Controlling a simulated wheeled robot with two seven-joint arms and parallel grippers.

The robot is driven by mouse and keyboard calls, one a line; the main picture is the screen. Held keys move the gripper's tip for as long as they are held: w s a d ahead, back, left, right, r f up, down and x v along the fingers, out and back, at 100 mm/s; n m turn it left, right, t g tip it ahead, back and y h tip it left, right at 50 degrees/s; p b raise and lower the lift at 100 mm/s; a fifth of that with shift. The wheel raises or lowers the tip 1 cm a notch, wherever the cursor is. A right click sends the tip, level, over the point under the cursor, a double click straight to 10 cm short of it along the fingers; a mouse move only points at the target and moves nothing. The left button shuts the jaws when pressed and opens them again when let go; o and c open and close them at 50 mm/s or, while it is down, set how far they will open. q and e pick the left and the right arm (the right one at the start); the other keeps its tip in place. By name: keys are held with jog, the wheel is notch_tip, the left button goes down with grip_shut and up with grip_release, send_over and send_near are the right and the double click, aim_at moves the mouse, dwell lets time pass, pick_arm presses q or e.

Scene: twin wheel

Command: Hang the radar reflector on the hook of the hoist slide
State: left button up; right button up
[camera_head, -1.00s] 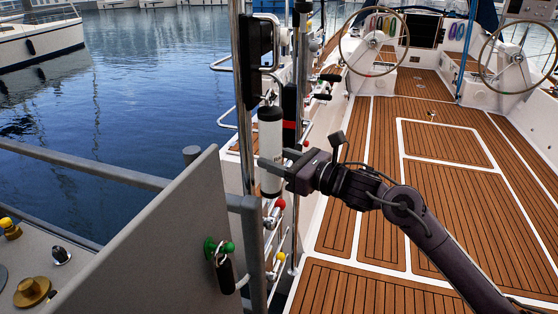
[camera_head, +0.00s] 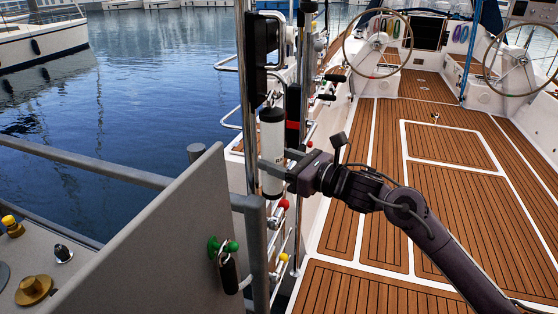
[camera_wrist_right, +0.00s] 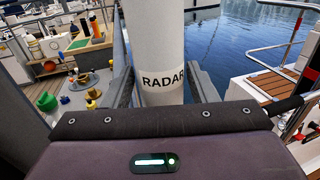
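The radar reflector (camera_head: 271,135) is a white upright cylinder with a dark top end. It also shows in the wrist view (camera_wrist_right: 160,45), where its lower part reads "RADAR". My right gripper (camera_head: 271,172) is shut around its lower part, one finger on each side. The hoist slide (camera_head: 264,45) is a black block on the upright metal pole, above the reflector. A thin bent metal hook (camera_head: 278,78) shows below the slide. A small loop (camera_head: 271,99) tops the reflector, close beneath the hook. I cannot tell whether they touch. My left gripper is not in view.
A grey panel (camera_head: 150,235) with a green knob (camera_head: 222,246) stands at front left. A black and red cylinder (camera_head: 292,112) and several rails are just right of the reflector. The wooden deck (camera_head: 440,200) is open at right; water lies at left.

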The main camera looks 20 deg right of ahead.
aim_at(282, 163)
jog(key=o, duration=0.3)
jog(key=shift+o, duration=0.2)
jog(key=shift+f, duration=0.1)
jog(key=shift+s+d+f, duration=0.1)
jog(key=shift+s+d, duration=0.2)
jog(key=b+v, duration=0.2)
jog(key=v, duration=0.3)
jog(key=shift+s+d+b, duration=0.15)
jog(key=shift+b, duration=0.15)
jog(key=shift+v, duration=0.75)
